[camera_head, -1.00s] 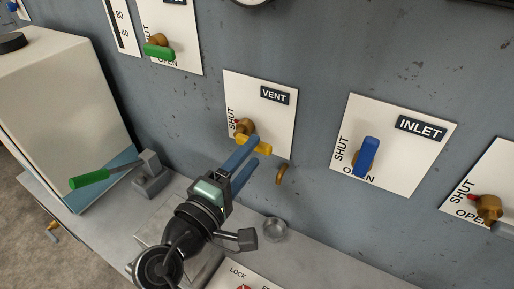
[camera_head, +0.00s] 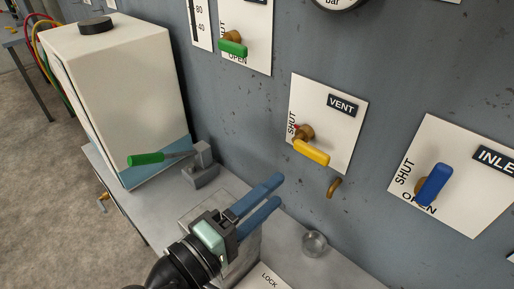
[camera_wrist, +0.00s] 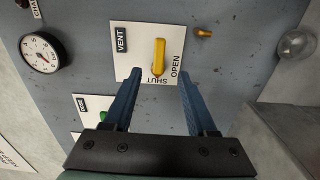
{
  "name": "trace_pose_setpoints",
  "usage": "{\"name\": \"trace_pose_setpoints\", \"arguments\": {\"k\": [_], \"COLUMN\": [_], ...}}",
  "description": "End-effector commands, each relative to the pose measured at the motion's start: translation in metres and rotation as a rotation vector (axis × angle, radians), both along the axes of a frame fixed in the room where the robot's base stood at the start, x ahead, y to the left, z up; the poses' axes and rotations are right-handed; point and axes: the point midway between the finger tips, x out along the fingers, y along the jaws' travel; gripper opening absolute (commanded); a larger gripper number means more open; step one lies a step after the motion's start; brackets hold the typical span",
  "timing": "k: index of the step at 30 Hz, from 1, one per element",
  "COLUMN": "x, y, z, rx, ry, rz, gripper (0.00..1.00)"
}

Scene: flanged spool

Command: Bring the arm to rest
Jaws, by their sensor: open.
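My gripper (camera_head: 272,192) is open and empty in the head view, its two blue fingers pointing up and right toward the wall panel. It is apart from the yellow vent valve handle (camera_head: 312,152), which lies to its upper right. In the wrist view my gripper (camera_wrist: 157,98) shows both fingers spread wide with nothing between them.
A blue inlet handle (camera_head: 433,185) and a green handle (camera_head: 232,47) sit on the same wall. A green-handled lever (camera_head: 147,159) stands on the bench beside a white box (camera_head: 125,85). A small glass cup (camera_head: 314,243) stands near the wall. A gauge (camera_wrist: 41,53) shows in the wrist view.

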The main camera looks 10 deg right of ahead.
Motion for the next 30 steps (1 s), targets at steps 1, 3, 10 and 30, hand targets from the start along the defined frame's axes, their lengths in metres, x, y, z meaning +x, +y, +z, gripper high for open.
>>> {"name": "trace_pose_setpoints", "arguments": {"k": [1, 3, 10, 30], "x": [0.000, 0.000, 0.035, -0.034], "y": [0.000, 0.000, 0.004, 0.061], "z": [0.000, 0.000, 0.055, 0.423], "rx": [0.000, 0.000, 0.231, 1.095], "ry": [0.000, 0.000, -0.212, -1.293], "rz": [0.000, 0.000, 0.162, 1.270], "gripper": [0.57, 0.57, 0.57, 0.57]}}
